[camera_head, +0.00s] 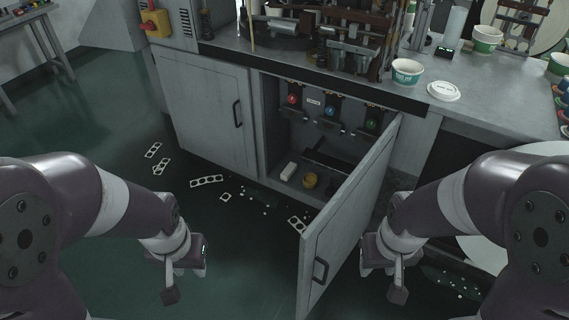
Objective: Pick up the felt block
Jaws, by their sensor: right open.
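My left gripper (185,283) hangs low at the left, in front of the cabinet and well apart from the block. It looks open and empty. My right gripper (383,283) hangs low on the right, beyond the open cabinet door (345,225). It is open and empty. Neither gripper touches the block.
The open door stands between the cabinet inside and my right gripper. Coloured buttons (292,99) line the cabinet's upper inside. White punched strips (206,181) and scraps lie on the green floor. Cups (407,72) and a lid (443,91) stand on the counter.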

